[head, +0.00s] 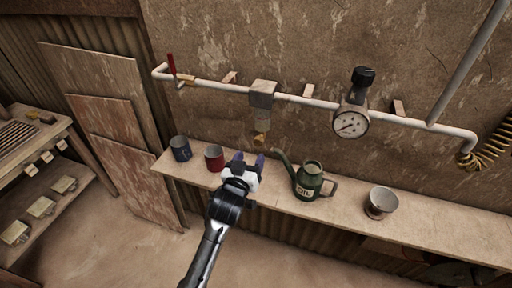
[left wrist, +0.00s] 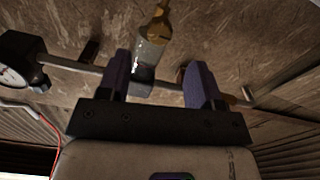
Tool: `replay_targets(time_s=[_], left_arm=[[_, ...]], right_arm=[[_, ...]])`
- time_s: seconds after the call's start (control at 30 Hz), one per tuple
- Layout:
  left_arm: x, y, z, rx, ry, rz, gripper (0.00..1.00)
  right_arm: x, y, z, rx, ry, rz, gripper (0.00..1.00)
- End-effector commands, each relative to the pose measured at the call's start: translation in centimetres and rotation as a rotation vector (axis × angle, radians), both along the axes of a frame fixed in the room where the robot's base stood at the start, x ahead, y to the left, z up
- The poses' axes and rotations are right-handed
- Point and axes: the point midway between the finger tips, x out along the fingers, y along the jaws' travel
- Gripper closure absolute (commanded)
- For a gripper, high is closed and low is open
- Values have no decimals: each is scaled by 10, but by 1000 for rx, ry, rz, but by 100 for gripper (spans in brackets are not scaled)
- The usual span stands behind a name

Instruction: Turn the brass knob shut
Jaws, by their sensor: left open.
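The brass knob (head: 260,141) hangs at the bottom of a cloudy, see-through bowl (head: 262,116) under a grey block on the wall pipe. In the left wrist view the knob (left wrist: 157,27) shows at the top, beyond the fingertips, with the bowl (left wrist: 151,54) seen between the fingers. My left gripper (head: 248,160), with purple fingers, is open and empty. In the head view it is just below the knob, over the shelf, and apart from it. My right gripper is not in view.
A shelf (head: 430,222) runs along the wall. A blue mug (head: 181,149), a red mug (head: 214,158), a green oil can (head: 309,181) and a metal cup (head: 381,201) stand on it. A gauge (head: 350,122) and a red-handled valve (head: 171,65) are on the pipe.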

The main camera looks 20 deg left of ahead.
Motion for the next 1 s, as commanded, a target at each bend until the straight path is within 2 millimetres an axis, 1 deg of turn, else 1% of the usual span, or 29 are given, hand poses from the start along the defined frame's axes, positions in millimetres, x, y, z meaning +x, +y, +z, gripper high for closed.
replay_targets(time_s=[0.03, 0.2, 0.4, 0.6, 0.87, 1.0], left_arm=[[10, 1, 0, 1, -2, 0, 41], [35, 2, 0, 2, 0, 1, 41], [53, 2, 0, 1, 0, 0, 41], [59, 2, 0, 1, 1, 0, 41], [60, 3, 0, 1, 1, 0, 41], [59, 3, 0, 1, 1, 0, 53]], right_arm=[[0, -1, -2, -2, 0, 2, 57], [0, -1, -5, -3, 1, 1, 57], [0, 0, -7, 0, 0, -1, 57], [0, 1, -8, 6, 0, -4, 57], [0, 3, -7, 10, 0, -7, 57], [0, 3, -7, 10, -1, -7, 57]])
